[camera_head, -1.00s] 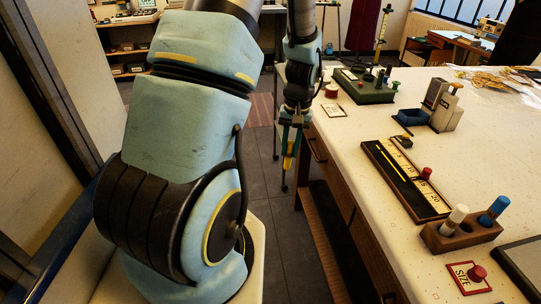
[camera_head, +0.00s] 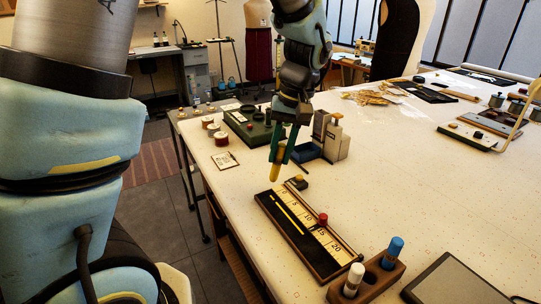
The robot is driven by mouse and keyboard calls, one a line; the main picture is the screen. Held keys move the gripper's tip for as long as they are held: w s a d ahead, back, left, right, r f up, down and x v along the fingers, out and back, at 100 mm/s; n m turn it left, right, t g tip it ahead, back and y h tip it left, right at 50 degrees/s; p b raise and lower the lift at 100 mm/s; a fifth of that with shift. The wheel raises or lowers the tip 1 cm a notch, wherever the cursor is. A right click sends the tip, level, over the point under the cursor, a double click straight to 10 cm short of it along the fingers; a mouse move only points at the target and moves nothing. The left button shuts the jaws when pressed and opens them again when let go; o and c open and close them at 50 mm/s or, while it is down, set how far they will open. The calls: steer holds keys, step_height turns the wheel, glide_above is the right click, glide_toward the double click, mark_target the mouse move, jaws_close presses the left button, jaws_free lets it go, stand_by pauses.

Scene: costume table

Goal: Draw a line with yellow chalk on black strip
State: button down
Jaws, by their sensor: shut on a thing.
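My gripper (camera_head: 281,152) is shut on the yellow chalk (camera_head: 275,171). The chalk hangs tip down in the air above the far end of a wooden board. The board carries a black strip (camera_head: 297,246) on its left side, with a yellow line (camera_head: 287,214) along part of it. Beside the strip is a pale numbered scale (camera_head: 314,224) with a red knob (camera_head: 323,219) on it. A wooden holder (camera_head: 382,277) at the near right holds a white chalk (camera_head: 354,279) and a blue chalk (camera_head: 394,251).
A small dark block with a yellow top (camera_head: 299,182) sits at the board's far end. Behind are a grey device (camera_head: 331,137) and a green box (camera_head: 247,124). A dark flat panel (camera_head: 450,283) lies at the near right. The table's middle is clear.

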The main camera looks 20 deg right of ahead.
steer(key=shift+w+d, duration=0.25)
steer(key=shift+d, duration=0.15)
steer(key=shift+f+b, duration=2.4)
steer(key=shift+f, duration=0.45)
steer(key=shift+f, duration=0.65)
steer(key=shift+s+r, duration=0.1)
steer(key=shift+s, duration=0.05)
steer(key=shift+r+p, duration=2.5)
steer(key=shift+r, duration=0.5)
